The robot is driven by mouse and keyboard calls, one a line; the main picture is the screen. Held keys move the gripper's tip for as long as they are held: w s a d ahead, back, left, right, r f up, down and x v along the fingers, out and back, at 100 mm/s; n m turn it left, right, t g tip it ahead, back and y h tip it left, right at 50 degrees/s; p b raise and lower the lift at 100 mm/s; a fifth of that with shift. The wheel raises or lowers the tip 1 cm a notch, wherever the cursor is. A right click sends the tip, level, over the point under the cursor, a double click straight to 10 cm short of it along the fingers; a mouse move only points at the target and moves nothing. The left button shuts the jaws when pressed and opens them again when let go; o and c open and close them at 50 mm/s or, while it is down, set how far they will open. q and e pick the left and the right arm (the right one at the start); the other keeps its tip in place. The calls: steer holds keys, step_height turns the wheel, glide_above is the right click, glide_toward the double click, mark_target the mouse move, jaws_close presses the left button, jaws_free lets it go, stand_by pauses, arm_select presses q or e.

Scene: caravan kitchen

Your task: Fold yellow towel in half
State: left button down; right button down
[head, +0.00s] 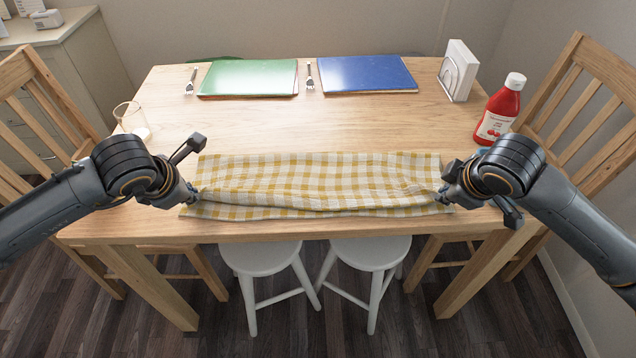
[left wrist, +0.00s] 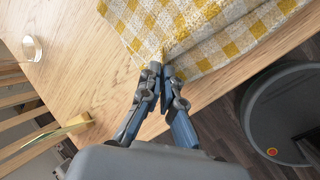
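The yellow and white checked towel (head: 320,178) lies near the table's front edge, with a raised, wrinkled ridge running across its front part. It also shows in the left wrist view (left wrist: 200,30). My left gripper (head: 192,194) is at the towel's left side; in the left wrist view its fingers (left wrist: 163,70) are closed together on the towel's edge. My right gripper (head: 446,192) is at the towel's right side, where the ridge ends at its fingers. It appears closed on the cloth, though its fingertips are small and partly hidden.
A glass (head: 131,119) stands left of the towel, and a red ketchup bottle (head: 499,112) stands at the right. A green placemat (head: 250,78), a blue placemat (head: 366,74), forks and a napkin holder (head: 458,72) are farther back. The table between them and the towel is clear.

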arm_select(q)
steer(key=c, duration=1.2)
jaws_free()
arm_select(e)
steer(key=c, duration=1.2)
jaws_free()
steer(key=shift+r, duration=0.1)
